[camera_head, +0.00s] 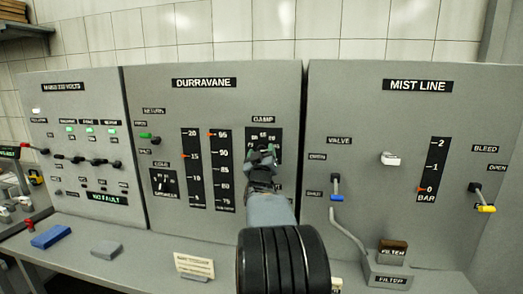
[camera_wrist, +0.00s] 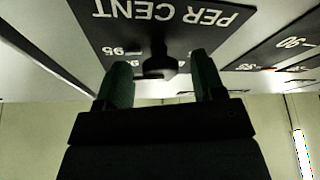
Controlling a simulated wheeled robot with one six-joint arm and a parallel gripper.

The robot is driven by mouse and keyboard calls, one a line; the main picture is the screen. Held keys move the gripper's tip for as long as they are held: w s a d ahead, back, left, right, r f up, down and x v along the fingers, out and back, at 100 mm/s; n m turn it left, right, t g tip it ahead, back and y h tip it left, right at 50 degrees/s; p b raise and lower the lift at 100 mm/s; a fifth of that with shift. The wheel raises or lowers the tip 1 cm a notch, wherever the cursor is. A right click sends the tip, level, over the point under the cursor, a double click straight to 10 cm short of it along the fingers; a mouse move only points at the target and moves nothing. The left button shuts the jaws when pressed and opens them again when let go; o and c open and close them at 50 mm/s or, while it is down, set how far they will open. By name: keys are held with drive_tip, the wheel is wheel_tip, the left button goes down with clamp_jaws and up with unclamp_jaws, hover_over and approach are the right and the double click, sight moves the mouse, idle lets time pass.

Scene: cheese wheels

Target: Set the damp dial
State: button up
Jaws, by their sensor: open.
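The damp dial (camera_head: 275,134) is a black plate at the upper right of the DURRAVANE panel, with a label above it. My gripper (camera_head: 262,158) is in front of its lower part and hides much of the plate and the knob. In the wrist view the plate reads PER CENT upside down, with a 95 mark. The dark knob (camera_wrist: 158,64) stands out from it. My gripper (camera_wrist: 161,80) is open, with one green finger on each side of the knob and gaps between. I cannot tell how far the fingers reach over the knob, nor its setting.
Left of the damp dial are two black scales (camera_head: 220,170) with orange pointers and a smaller dial (camera_head: 164,188). The MIST LINE panel (camera_head: 455,120) stands right, with valve (camera_head: 337,188) and bleed (camera_head: 482,198) levers. A blue block (camera_head: 51,236) and a grey block (camera_head: 106,250) lie on the bench.

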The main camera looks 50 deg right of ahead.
drive_tip(key=shift+w+d, duration=0.15)
drive_tip(key=shift+d, duration=0.05)
drive_tip(key=c, duration=0.9)
drive_tip(key=shift+n+b, duration=0.3)
drive_tip(key=shift+b, duration=0.05)
drive_tip(key=shift+r+n+t+y+b, duration=0.1)
drive_tip(key=shift+n+t+y+b, duration=0.15)
drive_tip(key=shift+n+y+b, duration=0.9)
drive_tip(key=shift+n+t+y+b, duration=0.25)
drive_tip(key=shift+n+t, duration=0.05)
drive_tip(key=shift+n, duration=1.6)
drive_tip(key=shift+r+n+t+y+b, duration=0.1)
drive_tip(key=shift+n+t+y+b, duration=0.15)
drive_tip(key=shift+n+y+b, duration=0.9)
drive_tip(key=shift+n+h+p, duration=0.45)
drive_tip(key=shift+n, duration=0.15)
